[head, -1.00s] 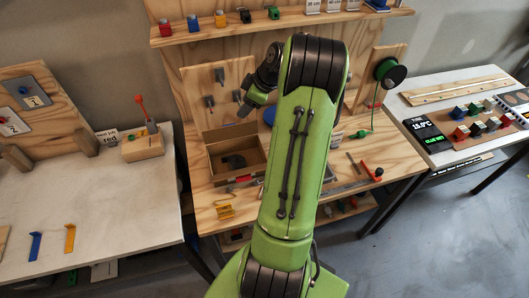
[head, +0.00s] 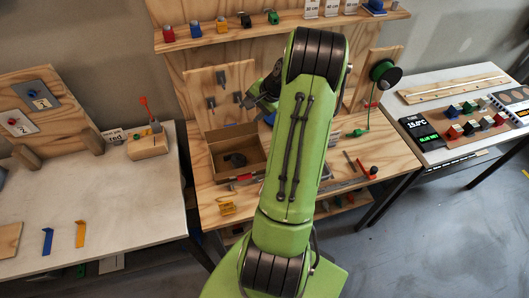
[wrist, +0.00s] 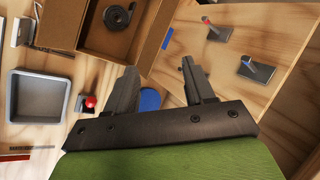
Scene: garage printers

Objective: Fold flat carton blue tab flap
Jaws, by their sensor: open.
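A brown open-topped box, which may be the carton (head: 238,174), stands on the middle bench with a dark roll inside. It also shows at the top of the wrist view (wrist: 112,48). A small blue bit (wrist: 167,38) shows at its right edge; I cannot tell whether it is the tab. My gripper (wrist: 158,80) is open and empty, its two dark fingers apart over the bench beside the box.
A grey tray (wrist: 38,97) and a red-knobbed part (wrist: 90,102) lie left of the fingers. Small levers stand on a wooden panel (wrist: 222,32) at right. The left table (head: 110,205) holds blue and yellow strips. A shelf (head: 240,31) runs above the bench.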

